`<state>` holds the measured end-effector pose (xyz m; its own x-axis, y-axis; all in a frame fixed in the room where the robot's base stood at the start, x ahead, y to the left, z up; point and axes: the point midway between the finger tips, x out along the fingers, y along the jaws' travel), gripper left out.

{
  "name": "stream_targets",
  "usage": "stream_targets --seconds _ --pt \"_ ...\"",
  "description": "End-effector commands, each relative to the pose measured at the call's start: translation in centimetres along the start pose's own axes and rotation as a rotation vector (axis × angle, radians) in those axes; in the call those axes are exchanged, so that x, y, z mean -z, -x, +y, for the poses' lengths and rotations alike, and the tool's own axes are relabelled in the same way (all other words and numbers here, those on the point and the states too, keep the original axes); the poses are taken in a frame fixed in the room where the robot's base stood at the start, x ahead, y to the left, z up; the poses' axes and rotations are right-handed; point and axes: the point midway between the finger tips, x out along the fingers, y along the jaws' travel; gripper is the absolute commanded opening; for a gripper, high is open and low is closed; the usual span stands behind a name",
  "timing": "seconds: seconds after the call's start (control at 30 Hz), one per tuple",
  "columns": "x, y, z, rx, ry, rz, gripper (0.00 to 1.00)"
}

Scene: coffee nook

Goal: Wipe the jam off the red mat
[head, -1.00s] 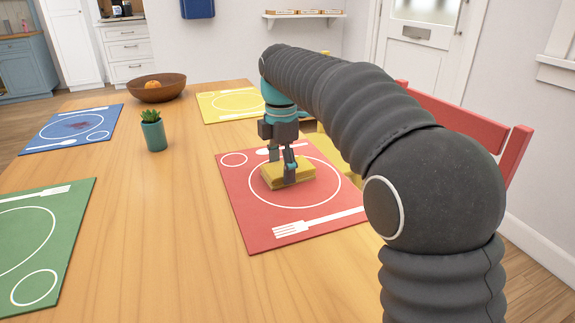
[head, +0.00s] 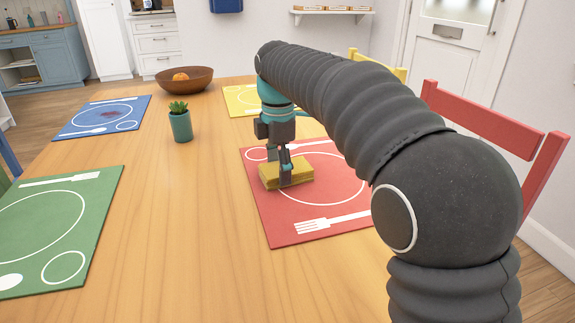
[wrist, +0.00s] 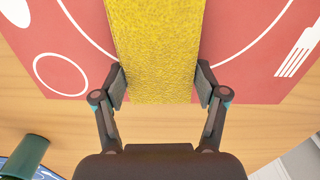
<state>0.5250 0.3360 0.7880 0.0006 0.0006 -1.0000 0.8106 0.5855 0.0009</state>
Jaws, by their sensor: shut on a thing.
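The red mat (head: 330,222) lies on the wooden table, with a white plate ring, fork and small circle printed on it. My gripper (head: 286,180) is shut on a yellow sponge (head: 300,165), at the left edge of the mat. In the wrist view, the sponge (wrist: 155,40) sits between both fingers and covers part of the red mat (wrist: 60,40). I cannot tell whether the sponge touches the mat. No jam shows on the visible part of the red mat; the sponge and my arm hide some of it. A dark red smear (head: 110,114) shows on the blue mat.
The blue mat (head: 78,127) is at the far left, the green mat (head: 85,215) at the near left, the yellow mat (head: 240,96) behind. A potted plant (head: 180,125) and a bowl (head: 184,82) stand on the table. A red chair (head: 480,125) is right.

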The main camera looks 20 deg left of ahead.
Motion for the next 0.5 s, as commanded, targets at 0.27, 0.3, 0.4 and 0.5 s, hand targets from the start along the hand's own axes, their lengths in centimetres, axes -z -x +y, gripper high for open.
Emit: stream_targets --seconds 0.27,0.3,0.4,0.5 --pt "0.4 -0.1 0.0 0.002 0.000 0.001 0.37" --pt "0.4 -0.1 0.0 0.002 0.000 0.001 0.37" --pt "0.4 0.1 0.1 0.001 0.000 0.001 0.37" --pt "0.4 0.9 0.1 -0.001 0.000 0.001 0.37"
